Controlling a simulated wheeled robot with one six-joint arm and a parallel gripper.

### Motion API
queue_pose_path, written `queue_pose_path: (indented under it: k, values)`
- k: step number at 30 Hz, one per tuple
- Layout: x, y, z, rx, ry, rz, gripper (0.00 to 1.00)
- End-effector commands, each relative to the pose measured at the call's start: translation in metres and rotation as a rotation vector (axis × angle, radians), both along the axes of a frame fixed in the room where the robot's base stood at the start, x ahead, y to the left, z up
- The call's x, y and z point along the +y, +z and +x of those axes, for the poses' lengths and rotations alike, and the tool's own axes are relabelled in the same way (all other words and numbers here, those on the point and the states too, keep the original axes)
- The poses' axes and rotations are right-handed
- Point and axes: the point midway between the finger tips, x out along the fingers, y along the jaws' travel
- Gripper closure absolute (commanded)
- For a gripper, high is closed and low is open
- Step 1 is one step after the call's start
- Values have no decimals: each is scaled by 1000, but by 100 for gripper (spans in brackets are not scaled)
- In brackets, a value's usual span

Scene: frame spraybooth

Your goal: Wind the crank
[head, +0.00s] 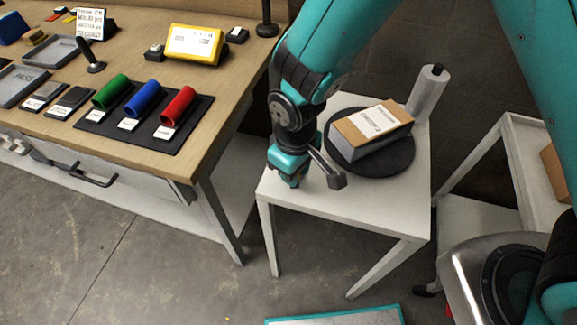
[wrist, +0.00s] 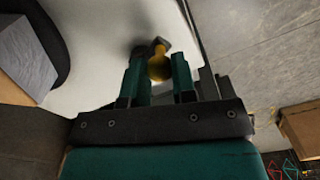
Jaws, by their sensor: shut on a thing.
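The crank shows in the wrist view as a yellow handle (wrist: 158,68) with a dark end, over the white tabletop near its edge. My gripper (wrist: 158,78) has a teal finger on each side of the handle and is shut on it. A round dark turntable (head: 402,163) on that table bears a cardboard box with a white label (head: 374,128). The turntable edge (wrist: 57,42) and box (wrist: 22,58) also show in the wrist view.
A grey cylinder (head: 428,92) stands behind the turntable. A wooden workbench (head: 205,145) to the left holds green, blue and red cylinders on a dark mat. A white shelf (head: 535,150) stands at the right. The floor in front is mostly clear.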

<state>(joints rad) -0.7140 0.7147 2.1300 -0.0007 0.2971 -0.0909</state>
Motion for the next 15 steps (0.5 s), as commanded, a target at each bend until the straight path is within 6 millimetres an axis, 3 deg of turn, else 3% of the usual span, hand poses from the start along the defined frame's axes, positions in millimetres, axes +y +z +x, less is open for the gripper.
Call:
queue_pose_path:
  k: [15]
  values:
    - [-20,1,6,0,486,-1,99]
